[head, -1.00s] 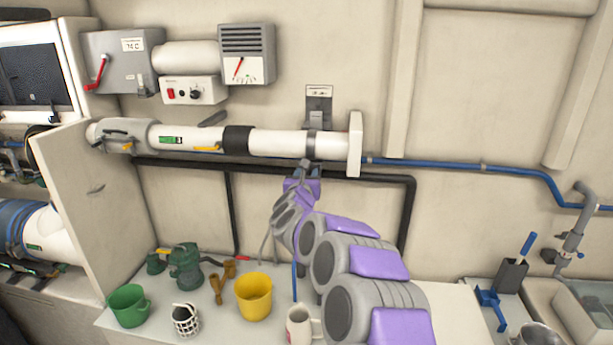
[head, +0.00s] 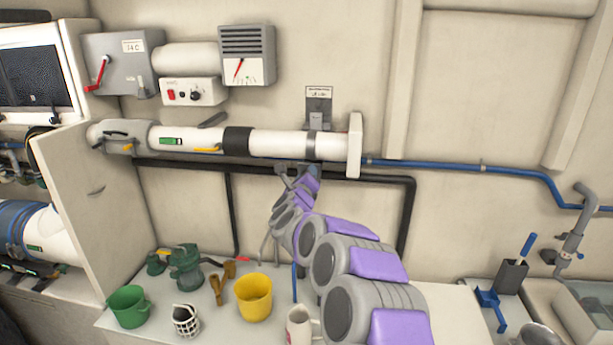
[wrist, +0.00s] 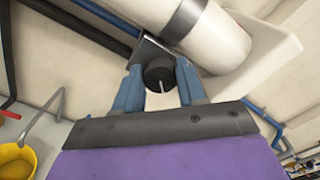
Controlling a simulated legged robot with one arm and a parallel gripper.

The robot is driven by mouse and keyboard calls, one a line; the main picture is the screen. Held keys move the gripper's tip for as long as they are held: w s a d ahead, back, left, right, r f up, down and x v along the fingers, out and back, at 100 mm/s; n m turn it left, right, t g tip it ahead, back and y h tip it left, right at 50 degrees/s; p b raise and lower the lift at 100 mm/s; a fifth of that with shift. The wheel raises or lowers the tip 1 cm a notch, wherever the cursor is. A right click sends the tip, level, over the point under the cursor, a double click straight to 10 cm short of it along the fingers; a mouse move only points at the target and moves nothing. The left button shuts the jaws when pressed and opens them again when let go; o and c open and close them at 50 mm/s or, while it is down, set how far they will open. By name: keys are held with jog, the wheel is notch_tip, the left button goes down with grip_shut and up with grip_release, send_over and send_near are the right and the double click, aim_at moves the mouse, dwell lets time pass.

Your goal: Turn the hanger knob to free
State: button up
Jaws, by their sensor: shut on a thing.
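The hanger knob (wrist: 158,71) is a round black knob with a pale pointer line, under the white pipe (wrist: 210,35) in the wrist view. The line points toward the lower edge of that view. My gripper (wrist: 160,82) has its two blue fingers on either side of the knob and is shut on it. In the head view my gripper (head: 300,170) is just below the pipe's right end, under the grey strap (head: 312,146) and the labelled wall bracket (head: 318,105). The knob is hidden there.
A black pipe (head: 380,178) and a blue hose (head: 430,163) run along the wall near my gripper. Below, a yellow cup (head: 253,298), a green mug (head: 128,306) and several other items stand on the bench. The wall to the right is mostly clear.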

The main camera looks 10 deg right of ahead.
jog(key=n+p, duration=0.6)
jog(key=n, duration=0.3)
jog(key=n+p, duration=0.6)
jog(key=n, duration=0.3)
jog(key=f+n+p, duration=0.1)
jog(key=n+p, duration=0.5)
jog(key=n, duration=0.3)
jog(key=shift+r, duration=0.1)
jog(key=shift+r, duration=0.1)
dwell(0.3)
jog(key=o, duration=1)
